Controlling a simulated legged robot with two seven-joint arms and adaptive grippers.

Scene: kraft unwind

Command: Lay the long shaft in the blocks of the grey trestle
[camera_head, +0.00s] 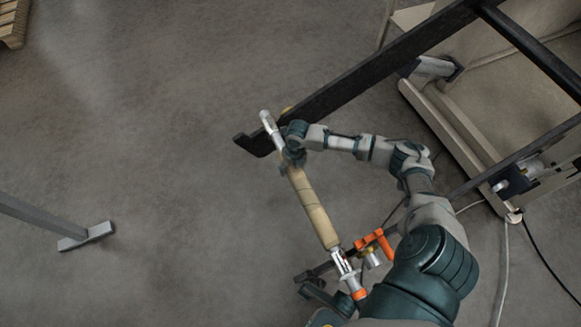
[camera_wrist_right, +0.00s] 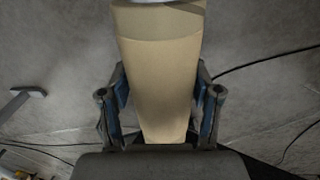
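The long shaft (camera_head: 269,124) has bright metal ends and a tan middle length (camera_head: 312,205). It runs aslant from upper left to lower right in the head view, above the floor. My right gripper (camera_head: 291,158) is on its upper part. In the right wrist view the tan length (camera_wrist_right: 160,75) lies between both fingers (camera_wrist_right: 160,105), whose blue pads appear against its sides. Dark parts by the shaft's lower end may be my left gripper; its fingers are not clear. A grey beam with a foot (camera_head: 87,236) at left may be part of the grey trestle; its blocks are not seen.
A black frame (camera_head: 370,75) with a pale machine (camera_head: 460,135) fills the upper right, close beyond my right gripper. An orange fitting (camera_head: 375,243) is beside the shaft's lower end. Cables lie at lower right. A wooden pallet (camera_head: 12,22) is at upper left. The middle-left floor is clear.

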